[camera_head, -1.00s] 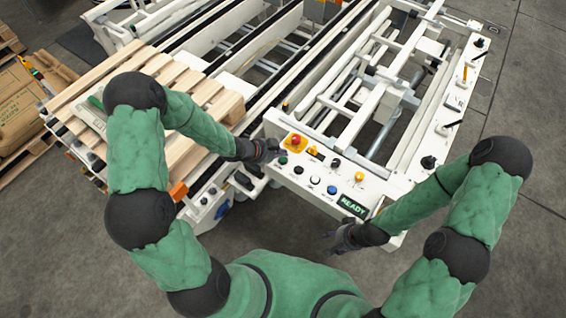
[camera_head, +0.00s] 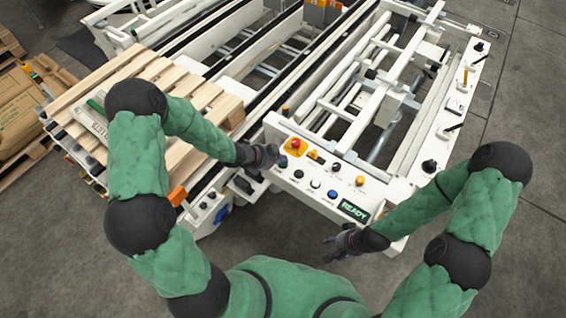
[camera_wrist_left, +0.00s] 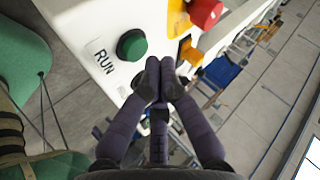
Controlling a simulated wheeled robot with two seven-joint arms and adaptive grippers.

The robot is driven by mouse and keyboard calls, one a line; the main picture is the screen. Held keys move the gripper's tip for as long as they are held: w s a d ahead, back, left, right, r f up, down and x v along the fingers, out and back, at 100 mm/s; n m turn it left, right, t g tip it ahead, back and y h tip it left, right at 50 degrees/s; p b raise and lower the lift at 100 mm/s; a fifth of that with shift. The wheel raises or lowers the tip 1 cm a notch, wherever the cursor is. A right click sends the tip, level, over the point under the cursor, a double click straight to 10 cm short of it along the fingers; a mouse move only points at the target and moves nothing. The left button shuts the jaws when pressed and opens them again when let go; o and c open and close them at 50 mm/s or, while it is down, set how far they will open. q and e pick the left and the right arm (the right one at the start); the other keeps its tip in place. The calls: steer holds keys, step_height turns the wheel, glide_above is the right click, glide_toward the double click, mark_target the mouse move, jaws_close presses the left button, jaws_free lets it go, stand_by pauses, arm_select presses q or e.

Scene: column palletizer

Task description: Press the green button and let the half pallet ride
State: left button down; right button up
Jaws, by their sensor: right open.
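The green button (camera_wrist_left: 131,45), labelled RUN, sits on the white control panel (camera_wrist_left: 83,25) in the left wrist view. My left gripper (camera_wrist_left: 160,78) has its fingertips together just to the right of and below the button in that view; I cannot tell whether they touch it. My right gripper (camera_head: 338,243) is open and empty below the panel's front edge.
A red emergency stop (camera_head: 295,144) stands close to my left gripper. Several other knobs and a lit READY display (camera_head: 353,210) share the panel. The roller conveyor frame (camera_head: 350,100) extends behind. A stacked sack (camera_head: 18,108) stands far left.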

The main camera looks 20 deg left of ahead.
arm_select(q)
steer(key=shift+f, duration=0.15)
stand_by(0.5)
steer(key=shift+f+b, duration=0.3)
steer(key=shift+b, duration=0.1)
